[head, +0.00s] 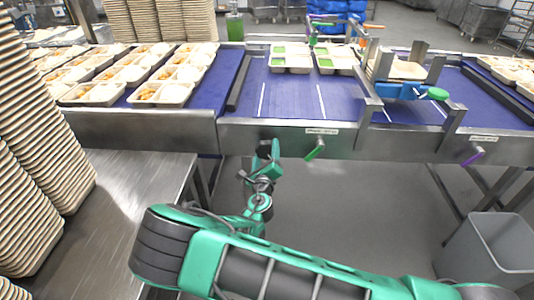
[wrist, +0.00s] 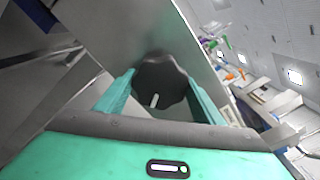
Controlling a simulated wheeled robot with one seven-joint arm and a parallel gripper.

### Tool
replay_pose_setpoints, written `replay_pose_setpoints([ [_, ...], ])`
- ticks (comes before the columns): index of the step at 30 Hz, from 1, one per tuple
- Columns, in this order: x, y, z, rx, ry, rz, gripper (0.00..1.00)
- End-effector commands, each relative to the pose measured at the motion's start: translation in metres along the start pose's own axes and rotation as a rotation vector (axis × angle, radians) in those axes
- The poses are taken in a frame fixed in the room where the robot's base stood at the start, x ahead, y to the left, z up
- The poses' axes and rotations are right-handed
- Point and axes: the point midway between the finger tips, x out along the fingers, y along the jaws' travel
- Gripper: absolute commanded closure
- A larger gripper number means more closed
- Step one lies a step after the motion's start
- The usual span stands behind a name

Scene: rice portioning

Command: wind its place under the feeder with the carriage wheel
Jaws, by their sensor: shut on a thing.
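My gripper (head: 266,160) is at the steel front wall (head: 290,138) of the belt line, left of a green lever (head: 315,149). In the wrist view its two green fingers (wrist: 162,98) are closed on opposite sides of a dark, scalloped wheel (wrist: 160,80) with a small white mark, set against a steel panel. In the head view the wheel is hidden by my gripper. Trays with green compartments (head: 291,58) stand at the far side of the blue belt (head: 290,95), by a frame with green and orange handles (head: 316,40). I cannot tell which part is the feeder.
Filled trays (head: 163,92) cover the left belt. A steel fixture (head: 400,75) with a blue-green handle stands right of the middle belt. Stacked trays (head: 35,150) stand on the steel table (head: 110,240) at left. A grey bin (head: 487,250) is at lower right.

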Motion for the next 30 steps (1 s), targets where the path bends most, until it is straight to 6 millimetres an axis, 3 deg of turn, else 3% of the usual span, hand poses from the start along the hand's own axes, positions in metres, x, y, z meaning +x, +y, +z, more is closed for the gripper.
replay_pose_setpoints([
  [21,-0.0022,0.0055,0.0009,-0.672,-0.007,0.008,0.61],
  [30,-0.0022,0.0061,0.0012,-0.845,-0.010,0.008,0.61],
])
